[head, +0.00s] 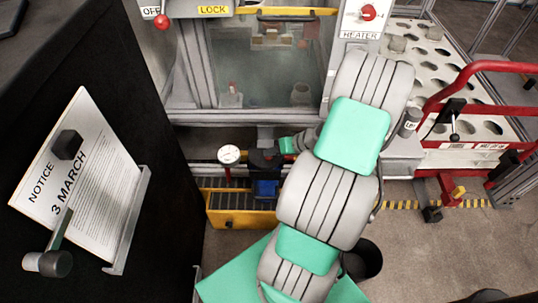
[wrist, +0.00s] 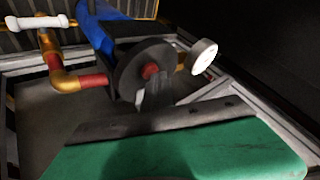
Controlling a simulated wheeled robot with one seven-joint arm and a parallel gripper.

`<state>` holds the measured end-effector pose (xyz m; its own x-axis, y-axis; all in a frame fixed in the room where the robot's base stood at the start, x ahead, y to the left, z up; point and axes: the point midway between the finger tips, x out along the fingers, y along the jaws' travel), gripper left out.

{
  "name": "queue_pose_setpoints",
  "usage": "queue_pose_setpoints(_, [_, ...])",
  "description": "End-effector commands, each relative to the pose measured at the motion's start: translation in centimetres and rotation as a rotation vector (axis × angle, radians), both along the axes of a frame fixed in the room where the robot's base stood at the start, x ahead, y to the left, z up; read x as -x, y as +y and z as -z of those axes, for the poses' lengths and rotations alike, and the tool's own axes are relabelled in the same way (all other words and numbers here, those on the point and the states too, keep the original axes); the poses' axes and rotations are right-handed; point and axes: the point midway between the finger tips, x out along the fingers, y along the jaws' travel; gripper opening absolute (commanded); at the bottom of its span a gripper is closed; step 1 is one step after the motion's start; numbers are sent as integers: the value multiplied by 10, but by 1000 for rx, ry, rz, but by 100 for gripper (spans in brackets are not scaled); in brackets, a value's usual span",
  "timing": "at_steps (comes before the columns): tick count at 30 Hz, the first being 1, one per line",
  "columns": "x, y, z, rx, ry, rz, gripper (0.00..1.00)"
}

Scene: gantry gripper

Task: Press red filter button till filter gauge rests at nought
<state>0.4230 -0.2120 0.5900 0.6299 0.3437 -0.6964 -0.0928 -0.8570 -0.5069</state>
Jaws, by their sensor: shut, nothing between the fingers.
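The filter gauge (head: 229,154) is a small round white dial; it also shows in the wrist view (wrist: 204,56), seen at a slant and with no needle readable. In the wrist view the red button (wrist: 150,71) sits at the centre of a round black filter housing (wrist: 126,68). My gripper (wrist: 152,98) is shut and empty, its blurred grey fingertips just below the button. I cannot tell whether they touch it. In the head view my gripper (head: 284,146) is beside the black housing (head: 263,158), and the button is not distinguishable there.
Copper and red piping (wrist: 66,78) runs left of the housing. A blue part (head: 266,188) and a yellow grated frame (head: 232,218) lie below. A glass cabinet (head: 270,75) stands behind, with a red heater knob (head: 368,12) above. A dark cabinet with a notice (head: 80,180) fills the left.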

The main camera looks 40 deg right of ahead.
Motion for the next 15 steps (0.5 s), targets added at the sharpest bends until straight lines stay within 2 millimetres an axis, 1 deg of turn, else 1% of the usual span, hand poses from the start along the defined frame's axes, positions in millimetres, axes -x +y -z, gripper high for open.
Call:
queue_pose_setpoints(2, [0, 0, -1, -1, 1, 0, 0])
queue_pose_setpoints(10, [0, 0, -18, -1, 1, 0, 0])
queue_pose_setpoints(15, [1, 1, -18, -1, 1, 0, 0])
